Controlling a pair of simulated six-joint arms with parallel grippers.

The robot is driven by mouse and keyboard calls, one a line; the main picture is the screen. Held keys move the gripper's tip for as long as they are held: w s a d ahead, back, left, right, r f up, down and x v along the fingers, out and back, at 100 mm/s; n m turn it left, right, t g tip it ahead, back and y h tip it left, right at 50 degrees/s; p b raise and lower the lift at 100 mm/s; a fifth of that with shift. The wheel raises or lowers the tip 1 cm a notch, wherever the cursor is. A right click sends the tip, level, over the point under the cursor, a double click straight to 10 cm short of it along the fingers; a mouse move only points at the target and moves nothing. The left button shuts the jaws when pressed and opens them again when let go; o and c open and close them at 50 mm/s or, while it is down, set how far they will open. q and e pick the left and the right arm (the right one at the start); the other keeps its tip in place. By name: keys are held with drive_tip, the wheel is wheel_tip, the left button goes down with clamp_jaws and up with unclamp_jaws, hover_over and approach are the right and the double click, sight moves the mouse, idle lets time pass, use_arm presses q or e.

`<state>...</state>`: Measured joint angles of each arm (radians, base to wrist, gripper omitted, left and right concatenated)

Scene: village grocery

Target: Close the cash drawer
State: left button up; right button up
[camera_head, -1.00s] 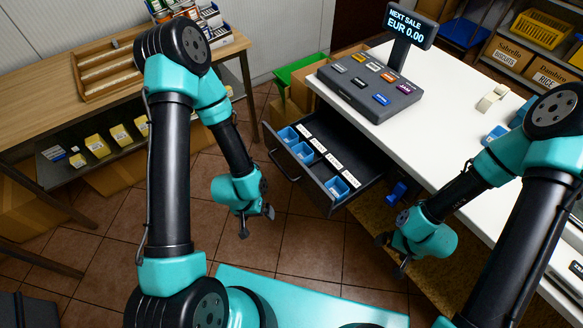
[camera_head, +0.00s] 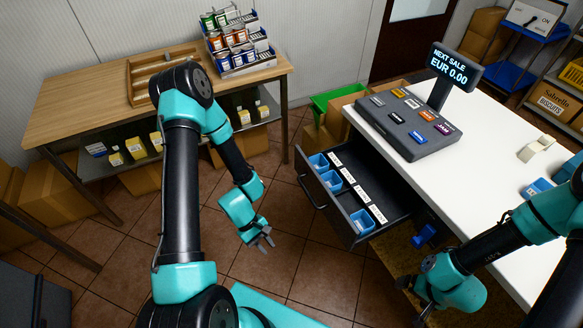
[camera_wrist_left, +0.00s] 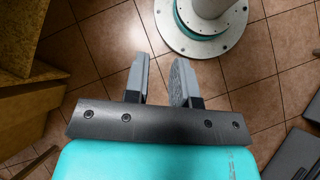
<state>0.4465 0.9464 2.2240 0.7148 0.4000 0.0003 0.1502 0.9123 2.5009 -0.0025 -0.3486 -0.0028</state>
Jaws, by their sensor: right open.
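The cash drawer (camera_head: 362,222) is pulled out from under the white counter. It holds blue cups (camera_head: 362,221) and a row of white labels. Its dark front panel, with a bar handle (camera_head: 311,192), faces left in the head view. My left gripper (camera_head: 265,243) is left of and below the drawer front in the picture, apart from it. In the left wrist view its two fingers (camera_wrist_left: 160,82) are spread, with only floor between them. My right gripper (camera_head: 418,301) is open, low beside the counter, to the right of the drawer, its fingertips partly hard to make out.
The register (camera_head: 405,125) with its display (camera_head: 453,67) stands on the white counter (camera_head: 485,160) above the drawer. A wooden table (camera_head: 80,105) with goods racks stands at the left. A green crate (camera_head: 335,100) and cardboard boxes lie behind the drawer. Tiled floor is clear before the drawer front.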

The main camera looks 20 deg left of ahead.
use_arm(q)
drive_tip(key=w+n+t+h, duration=0.1)
drive_tip(key=n, duration=0.1)
drive_tip(key=w+r+n+t+h, duration=0.1)
drive_tip(key=w+n+h, duration=0.1)
drive_tip(key=shift+w+a+r, duration=0.1)
drive_tip(key=shift+w+r, duration=0.1)
drive_tip(key=shift+w, duration=0.1)
drive_tip(key=shift+c, duration=1.4)
drive_tip(key=w+n+t, duration=0.1)
drive_tip(key=w+a+r+n+t+h, duration=0.1)
drive_tip(key=w+n+t, duration=0.1)
drive_tip(key=w+a+r+n+t, duration=0.1)
drive_tip(key=w+t, duration=0.1)
drive_tip(key=shift+w+a+n+h, duration=0.15)
drive_tip(key=shift+w+n+h, duration=0.1)
drive_tip(key=shift+n+h, duration=0.05)
clamp_jaws()
drive_tip(key=w+a+r+n+t+y, duration=0.1)
drive_tip(key=w+a+r+n+t, duration=0.3)
drive_tip(key=w+a+n+t, duration=0.2)
drive_tip(key=w+a+t, duration=0.2)
drive_tip(key=a+t, duration=0.1)
drive_tip(key=a, duration=0.1)
drive_tip(key=shift+w+n+y, duration=0.3)
drive_tip(key=shift+a, duration=0.1)
